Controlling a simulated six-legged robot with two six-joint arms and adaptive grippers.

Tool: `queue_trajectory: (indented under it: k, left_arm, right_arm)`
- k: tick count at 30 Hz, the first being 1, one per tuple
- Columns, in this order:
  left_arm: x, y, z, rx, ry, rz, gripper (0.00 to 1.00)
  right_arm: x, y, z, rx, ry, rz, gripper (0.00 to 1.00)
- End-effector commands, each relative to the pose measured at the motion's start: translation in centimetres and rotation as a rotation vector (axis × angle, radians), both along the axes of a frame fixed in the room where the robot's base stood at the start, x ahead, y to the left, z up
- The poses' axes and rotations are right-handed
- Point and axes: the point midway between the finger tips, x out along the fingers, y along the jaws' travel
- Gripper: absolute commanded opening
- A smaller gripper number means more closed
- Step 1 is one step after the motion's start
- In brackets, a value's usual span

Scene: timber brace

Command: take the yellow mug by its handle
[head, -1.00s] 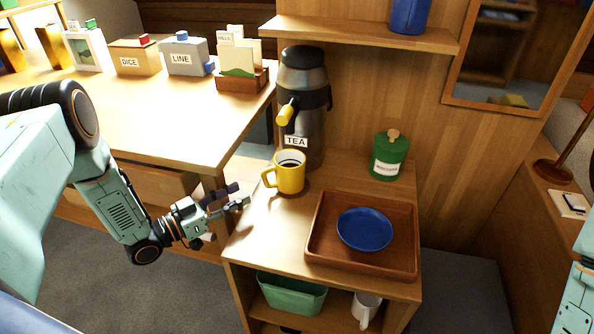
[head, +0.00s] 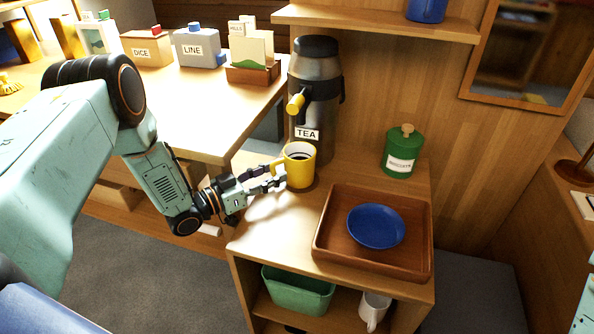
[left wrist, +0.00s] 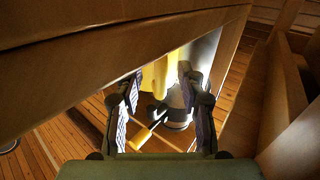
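The yellow mug (head: 301,168), with dark liquid inside, stands upright on the wooden cabinet top in front of the tea urn. Its handle points left, toward my left gripper (head: 276,178). The fingertips are at the handle, partly overlapping it in the head view. In the left wrist view my left gripper (left wrist: 160,82) has its two fingers apart, with the yellow of the mug (left wrist: 159,76) between and beyond the tips. I cannot tell whether a finger touches the handle. My right gripper is out of view.
The tea urn (head: 314,85) stands right behind the mug. A brown tray (head: 330,245) with a blue plate (head: 376,227) lies to the right front, and a green canister (head: 402,152) behind it. A desk (head: 215,130) edge is close to my left arm.

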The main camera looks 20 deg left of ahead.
Motion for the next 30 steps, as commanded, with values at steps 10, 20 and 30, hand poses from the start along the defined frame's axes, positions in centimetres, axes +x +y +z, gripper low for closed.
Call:
queue_trajectory:
  k: [10,20,30]
  left_arm:
    - [0.09,-0.03,0.04,0.0,0.0,0.0,0.18]
    - [0.07,-0.02,0.03,0.0,0.0,0.0,0.0]
    - [0.12,0.0,0.18,-0.001,-0.004,0.0,0.0]
  right_arm:
    - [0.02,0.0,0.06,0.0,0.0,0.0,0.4]
    - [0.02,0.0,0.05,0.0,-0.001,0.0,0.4]
    - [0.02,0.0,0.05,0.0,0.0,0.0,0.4]
